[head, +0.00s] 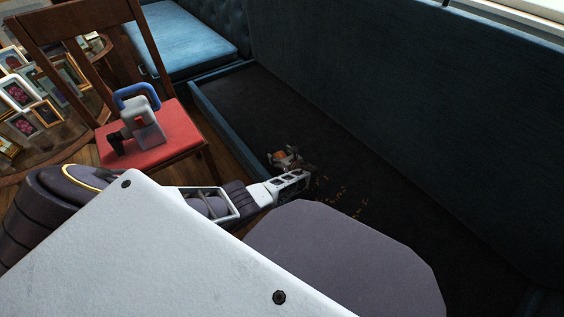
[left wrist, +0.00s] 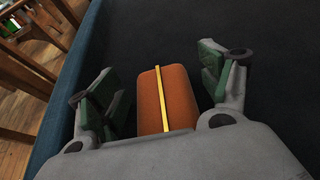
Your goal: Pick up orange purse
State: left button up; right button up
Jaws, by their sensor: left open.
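The orange purse (left wrist: 175,98) shows in the left wrist view, a rounded orange block with a yellow-gold strip along its length. It lies on a dark surface, between the two fingers of my left gripper (left wrist: 160,80). The fingers are spread, with a gap to the purse on each side. The near end of the purse is hidden by the gripper's body. My right gripper is not in view.
A wooden chair with a red seat (head: 180,138) stands to the left and holds a grey and blue object (head: 142,122). Behind it is a round table with several picture frames (head: 22,92). A blue bench seat (head: 190,38) and a tall dark-blue back (head: 400,100) bound the dark area.

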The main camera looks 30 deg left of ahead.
pick_arm(q)
jog(key=shift+a, duration=0.1)
dwell(0.4)
jog(key=c, duration=1.2)
jog(key=shift+o, duration=0.2)
